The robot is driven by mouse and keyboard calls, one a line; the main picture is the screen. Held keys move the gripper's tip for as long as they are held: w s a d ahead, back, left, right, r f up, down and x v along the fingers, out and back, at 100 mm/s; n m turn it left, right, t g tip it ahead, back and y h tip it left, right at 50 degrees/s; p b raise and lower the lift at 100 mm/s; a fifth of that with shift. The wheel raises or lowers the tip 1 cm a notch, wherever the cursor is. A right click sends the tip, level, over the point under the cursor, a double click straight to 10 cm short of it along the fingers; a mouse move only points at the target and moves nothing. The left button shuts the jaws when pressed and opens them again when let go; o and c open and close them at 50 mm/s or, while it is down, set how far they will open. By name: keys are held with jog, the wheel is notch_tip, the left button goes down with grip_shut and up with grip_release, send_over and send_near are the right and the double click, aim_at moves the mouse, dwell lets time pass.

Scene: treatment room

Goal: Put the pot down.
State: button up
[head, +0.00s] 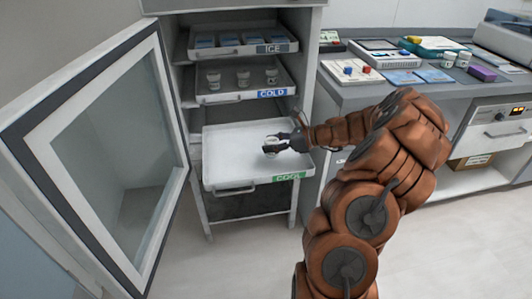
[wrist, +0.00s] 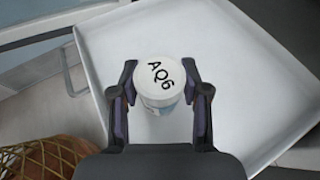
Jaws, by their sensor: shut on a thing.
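The pot (wrist: 160,82) is small and white, with "AQ6" written on its lid. My gripper (wrist: 160,92) is shut on it, one finger on each side. In the head view my gripper (head: 283,143) holds the pot (head: 271,147) over the right half of the pulled-out white tray (head: 230,165) labelled COOL. That tray shows no other thing on it. I cannot tell whether the pot's base touches the tray.
Above are the COLD tray (head: 225,96) with several pots and the ICE tray (head: 240,49) with blue packs. The open glass door (head: 110,140) stands at the left. A counter (head: 400,90) with devices, pots and a purple box is at the right.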

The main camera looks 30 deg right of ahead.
jog(key=shift+w+a+f, duration=0.15)
jog(key=shift+w+a, duration=0.6)
jog(key=shift+a, duration=0.1)
jog(key=shift+f+b, duration=0.35)
jog(key=shift+f, duration=1.4)
jog(key=o, duration=1.1)
jog(key=shift+f, duration=0.1)
jog(key=shift+o, duration=0.2)
